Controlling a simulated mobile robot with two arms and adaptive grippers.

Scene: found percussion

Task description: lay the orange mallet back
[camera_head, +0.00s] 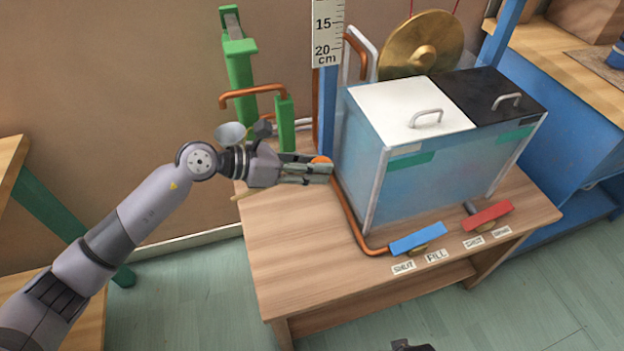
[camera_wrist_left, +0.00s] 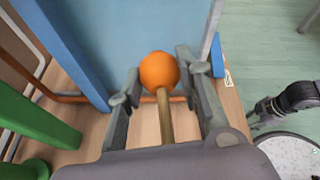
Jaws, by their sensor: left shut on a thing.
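The orange mallet has a round orange head (camera_wrist_left: 160,71) and a pale wooden handle (camera_wrist_left: 166,118). In the left wrist view the handle lies between the two fingers, with the head near the fingertips. My left gripper (camera_head: 318,173) is shut on the mallet, over the left part of the wooden table (camera_head: 300,250). In the head view only a bit of the orange head (camera_head: 321,159) shows behind the fingers; the handle is mostly hidden. A dark part that looks like my right gripper (camera_head: 410,346) shows at the bottom edge; its jaws cannot be made out.
A blue tank (camera_head: 440,175) with white and black lids stands right of the left gripper. A copper pipe (camera_head: 352,225) runs down beside it. Green posts (camera_head: 285,122) and a grey funnel (camera_head: 231,134) stand behind. Blue (camera_head: 418,238) and red (camera_head: 487,215) levers sit in front.

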